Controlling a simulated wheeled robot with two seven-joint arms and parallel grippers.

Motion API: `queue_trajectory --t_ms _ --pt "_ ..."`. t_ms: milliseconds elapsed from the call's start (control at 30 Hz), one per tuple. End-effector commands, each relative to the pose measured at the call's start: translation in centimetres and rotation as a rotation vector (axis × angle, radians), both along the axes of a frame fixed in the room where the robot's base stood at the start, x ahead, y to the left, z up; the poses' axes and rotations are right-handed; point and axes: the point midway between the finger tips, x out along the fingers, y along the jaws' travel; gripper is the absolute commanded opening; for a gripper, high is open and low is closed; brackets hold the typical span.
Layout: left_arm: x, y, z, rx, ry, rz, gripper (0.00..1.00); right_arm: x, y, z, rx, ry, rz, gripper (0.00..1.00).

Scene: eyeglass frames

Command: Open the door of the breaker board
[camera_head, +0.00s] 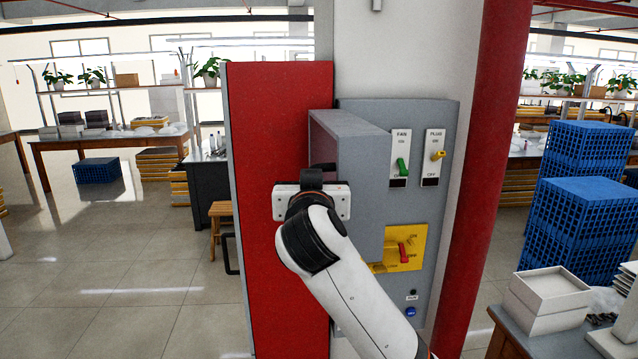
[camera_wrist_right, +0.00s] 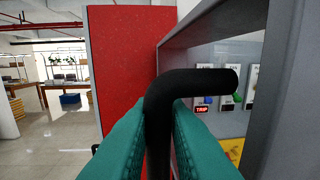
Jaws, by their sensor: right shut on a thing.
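The breaker board (camera_head: 448,215) is a grey panel on the pillar, with FAN and PLUG switches and a yellow switch plate (camera_head: 417,236). Its grey box-like door (camera_head: 362,165) stands out from the board, partly open; in the right wrist view its rim (camera_wrist_right: 275,75) is close on the right, and switches show past it. My right gripper (camera_wrist_right: 160,125) has its teal fingers on either side of the black bent handle (camera_wrist_right: 195,82) and is shut on it. In the head view my right wrist (camera_head: 312,203) hides the fingers and most of the handle. My left gripper is not in view.
A tall red panel (camera_head: 265,150) stands just left of the door, and a red pipe (camera_head: 490,160) runs right of the board. Blue crates (camera_head: 585,235) and a table with white boxes (camera_head: 545,300) are at the right. Open floor (camera_head: 130,270) lies at the left.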

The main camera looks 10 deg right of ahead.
Motion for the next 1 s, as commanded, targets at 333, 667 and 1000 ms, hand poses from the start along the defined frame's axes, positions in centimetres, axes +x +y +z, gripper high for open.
queue_trajectory --t_ms 333,667,1000 --pt "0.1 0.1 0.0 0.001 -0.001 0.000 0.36 0.0 -0.1 0.0 0.000 0.000 -0.001 0.26" --pt "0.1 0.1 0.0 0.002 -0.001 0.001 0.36 -0.1 -0.1 0.0 0.001 0.000 0.000 0.33" --pt "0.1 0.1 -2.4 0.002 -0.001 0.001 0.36 -5.1 0.7 -0.4 0.005 -0.004 0.004 0.33"
